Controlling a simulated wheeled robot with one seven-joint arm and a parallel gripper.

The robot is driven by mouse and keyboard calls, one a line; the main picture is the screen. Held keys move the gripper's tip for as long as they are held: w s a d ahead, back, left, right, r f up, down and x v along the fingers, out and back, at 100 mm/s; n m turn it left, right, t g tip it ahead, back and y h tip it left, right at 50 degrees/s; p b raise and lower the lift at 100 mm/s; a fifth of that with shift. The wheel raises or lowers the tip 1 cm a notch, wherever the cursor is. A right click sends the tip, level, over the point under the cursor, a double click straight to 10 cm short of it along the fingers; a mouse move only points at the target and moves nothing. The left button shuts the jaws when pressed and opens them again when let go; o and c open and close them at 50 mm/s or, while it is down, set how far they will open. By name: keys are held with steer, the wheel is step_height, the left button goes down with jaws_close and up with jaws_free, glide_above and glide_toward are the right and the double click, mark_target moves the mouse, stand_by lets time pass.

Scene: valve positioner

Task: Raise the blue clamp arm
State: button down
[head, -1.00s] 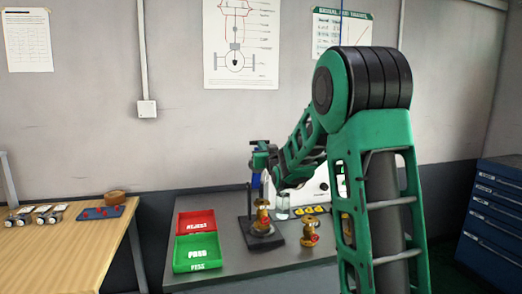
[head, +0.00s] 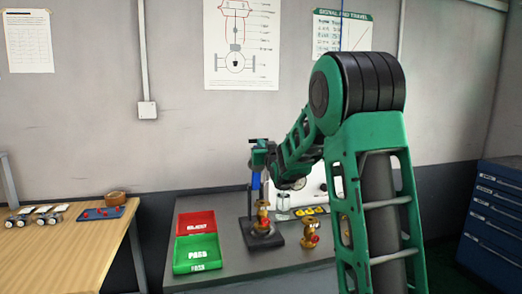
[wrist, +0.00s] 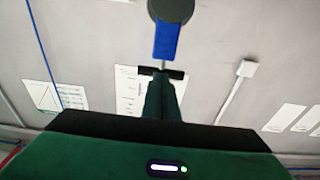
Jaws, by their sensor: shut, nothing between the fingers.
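The blue clamp arm (head: 257,181) stands about upright above the black clamp stand (head: 265,241) on the grey bench. It also shows in the wrist view as a blue bar (wrist: 166,42) with a dark round disc at its top. My gripper (head: 258,141) is at the upper part of the blue arm in the head view. In the wrist view, my fingertips (wrist: 160,72) are shut and empty, just below the blue bar and the thin rod under it. I cannot tell whether they touch. A brass valve (head: 262,217) is on the stand.
A red REJECT tray (head: 196,216) and a green PASS tray (head: 197,265) lie left of the stand. Another brass valve (head: 309,236) stands to its right. A wooden table (head: 60,265) is at left and a blue drawer cabinet (head: 495,220) at right.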

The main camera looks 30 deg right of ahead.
steer(key=r+v, duration=0.1)
steer(key=v, duration=1.2)
steer(key=shift+s+r, duration=0.15)
steer(key=shift+s, duration=0.15)
steer(key=shift+a, duration=0.1)
steer(key=s+f+m+g+y, duration=0.1)
steer(key=s+f+g+y, duration=0.1)
steer(key=s+f+g, duration=1.15)
steer(key=s+a+f+g+y, duration=0.1)
steer(key=s+a+f, duration=0.1)
steer(key=s, duration=0.7)
steer(key=s+a+f+m+g+y, duration=0.1)
steer(key=s+a+f+g, duration=0.1)
steer(key=s, duration=0.8)
steer(key=s+a+f+m+g+y, duration=0.1)
steer(key=s+f, duration=0.3)
steer(key=s, duration=0.5)
steer(key=shift+s+a+f+g+y, duration=0.2)
steer(key=shift+a+f+g+y, duration=0.15)
steer(key=shift+a+g, duration=0.45)
steer(key=shift+a+t, duration=0.1)
steer(key=shift+t, duration=0.15)
